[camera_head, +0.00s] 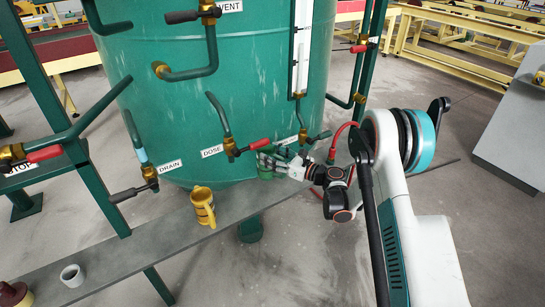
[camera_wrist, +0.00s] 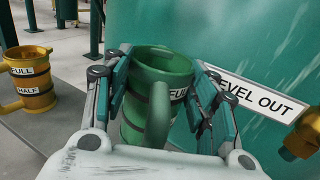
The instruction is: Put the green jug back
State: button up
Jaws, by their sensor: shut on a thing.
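The green jug (camera_wrist: 158,68) is upright and open-topped in the wrist view, with dark bands, a "FULL" label and its handle towards the camera. My gripper (camera_wrist: 161,82) is shut on it, with fingers along both sides of its body. In the head view, my gripper (camera_head: 277,158) is against the front of the big green tank, by the right part of the grey shelf. The green jug (camera_head: 265,172) is mostly hidden there by the fingers. I cannot tell whether its base touches the shelf.
A yellow jug (camera_head: 203,206) stands on the grey shelf (camera_head: 128,252) to the left. The green tank (camera_head: 160,110) carries protruding pipes and valves, including one with a red handle (camera_head: 259,144) close to my gripper.

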aim_at(273, 176)
notch_tip(273, 176, down, 3)
jog(key=shift+r+b, duration=0.15)
jog(key=shift+b, duration=0.45)
jog(key=shift+f, duration=2.55)
jog(key=shift+f, duration=0.25)
jog(key=o, duration=1.2)
jog(key=o, duration=0.3)
jog(key=v, duration=0.7)
jog(key=shift+s+d, duration=0.2)
